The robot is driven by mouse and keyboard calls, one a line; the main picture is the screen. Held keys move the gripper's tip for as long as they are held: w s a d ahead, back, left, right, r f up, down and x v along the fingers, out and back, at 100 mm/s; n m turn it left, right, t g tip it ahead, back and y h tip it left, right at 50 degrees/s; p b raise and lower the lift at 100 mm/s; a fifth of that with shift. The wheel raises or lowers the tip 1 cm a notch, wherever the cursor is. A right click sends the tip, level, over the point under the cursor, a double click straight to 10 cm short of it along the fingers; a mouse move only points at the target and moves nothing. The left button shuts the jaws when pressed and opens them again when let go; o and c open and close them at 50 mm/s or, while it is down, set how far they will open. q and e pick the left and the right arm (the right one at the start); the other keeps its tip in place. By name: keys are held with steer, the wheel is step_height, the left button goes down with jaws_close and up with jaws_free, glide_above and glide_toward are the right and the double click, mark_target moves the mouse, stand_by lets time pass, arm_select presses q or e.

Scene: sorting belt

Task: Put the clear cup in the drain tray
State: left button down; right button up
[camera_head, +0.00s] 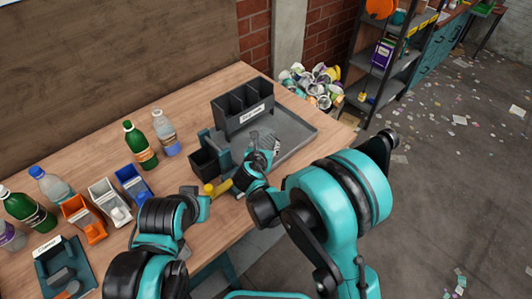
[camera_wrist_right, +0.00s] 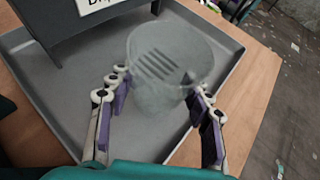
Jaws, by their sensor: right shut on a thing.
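The clear cup (camera_wrist_right: 165,85) is see-through and stands between the fingers of my right gripper (camera_wrist_right: 158,105) in the right wrist view. Dark slots show through it. The gripper is shut on the cup, over the grey drain tray (camera_wrist_right: 65,110). I cannot tell whether the cup's base touches the tray. In the head view my right gripper (camera_head: 262,155) is at the near left part of the tray (camera_head: 297,138), and the cup is mostly hidden. My left gripper (camera_head: 198,193) is over the table, left of the tray; its fingers are not clear.
A dark divided rack (camera_head: 240,108) with a white label stands at the tray's back. A dark box (camera_head: 205,162) and a yellow item (camera_head: 217,188) are left of it. Bottles (camera_head: 138,142) and small coloured bins (camera_head: 83,216) fill the table's left side.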

step_height(320, 180, down, 3)
steer(key=shift+f+b, duration=0.2)
steer(key=shift+b, duration=0.45)
steer(key=shift+r, duration=0.15)
steer(key=o, duration=0.7)
steer(key=shift+f, duration=0.2)
steer(key=o, duration=0.5)
steer(key=shift+r, duration=0.15)
